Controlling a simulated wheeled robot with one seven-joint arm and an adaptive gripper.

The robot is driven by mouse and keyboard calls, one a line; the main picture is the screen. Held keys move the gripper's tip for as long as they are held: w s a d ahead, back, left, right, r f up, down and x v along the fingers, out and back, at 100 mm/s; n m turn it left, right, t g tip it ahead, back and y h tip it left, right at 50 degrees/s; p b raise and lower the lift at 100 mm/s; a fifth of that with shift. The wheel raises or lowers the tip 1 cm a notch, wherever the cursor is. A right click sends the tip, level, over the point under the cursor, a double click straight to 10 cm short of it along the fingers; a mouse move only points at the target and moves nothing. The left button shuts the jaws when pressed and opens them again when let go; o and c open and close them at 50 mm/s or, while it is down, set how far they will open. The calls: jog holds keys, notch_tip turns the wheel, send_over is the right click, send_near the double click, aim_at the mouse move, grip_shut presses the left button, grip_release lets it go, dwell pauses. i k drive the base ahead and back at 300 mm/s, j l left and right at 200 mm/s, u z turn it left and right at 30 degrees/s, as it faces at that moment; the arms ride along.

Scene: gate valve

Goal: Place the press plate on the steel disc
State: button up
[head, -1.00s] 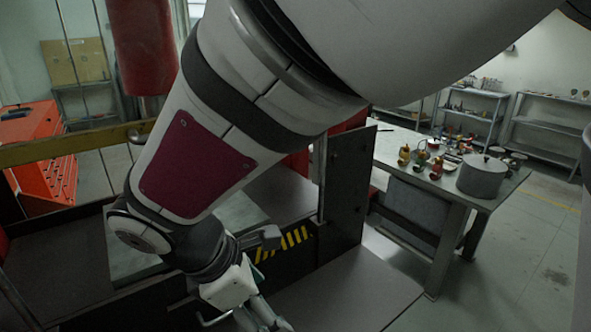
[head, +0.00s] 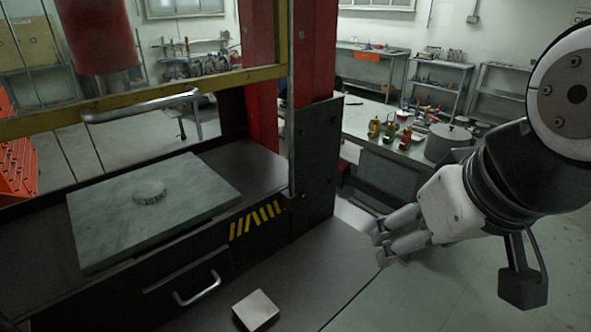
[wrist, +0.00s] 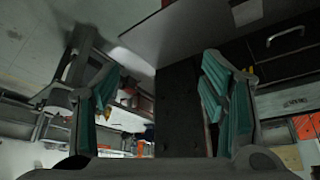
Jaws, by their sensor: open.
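A small square metal plate, which looks like the press plate (head: 256,310), lies flat on the dark front shelf at the bottom of the head view. The round steel disc (head: 149,192) lies on a large grey-green slab (head: 105,228) on the press bed, with markings on its side. My gripper (head: 385,243) is right of the plate, beyond the shelf's right edge, apart from both plate and disc. In the wrist view its teal-padded fingers (wrist: 160,100) are spread with nothing between them. I cannot make out the plate or the disc in the wrist view.
The red press ram (head: 97,38) hangs above the slab. A drawer handle (head: 197,290) sticks out below the slab. A table with a pot (head: 447,143) stands behind. The front shelf (head: 300,275) is mostly clear.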

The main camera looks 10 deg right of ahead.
aim_at(149, 190)
jog(key=k+u, duration=0.2)
jog(key=k, duration=0.55)
jog(key=u, duration=1.35)
